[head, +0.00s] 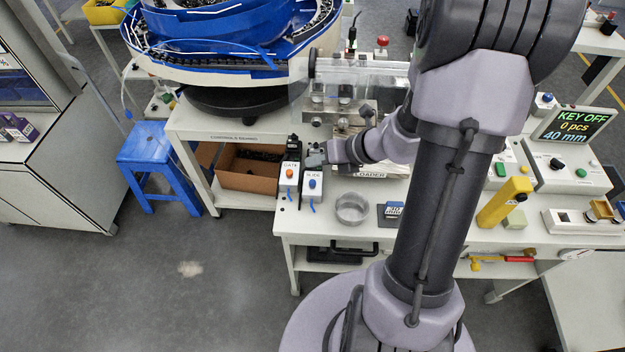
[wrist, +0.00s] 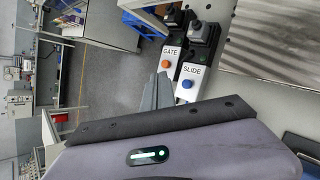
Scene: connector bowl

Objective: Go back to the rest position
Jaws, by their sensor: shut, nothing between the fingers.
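My gripper (head: 316,156) is at the left end of the bench, just above and behind the control boxes marked GATE (head: 289,177) and SLIDE (head: 313,184). In the wrist view, my gripper's fingers (wrist: 157,92) are together and empty, close to the GATE box (wrist: 171,59) with its orange button and the SLIDE box (wrist: 187,84) with its blue button. I cannot tell whether the fingertips touch anything. My arm reaches up from the base and bends left over the bench.
The blue-rimmed bowl feeder (head: 215,45) stands behind left. A clear round dish (head: 352,208) and a yellow block (head: 504,202) are on the bench (head: 330,238). A display (head: 575,126) reads KEY OFF, 0 pcs, 40 mm. A blue stool (head: 152,150) stands left; floor in front is free.

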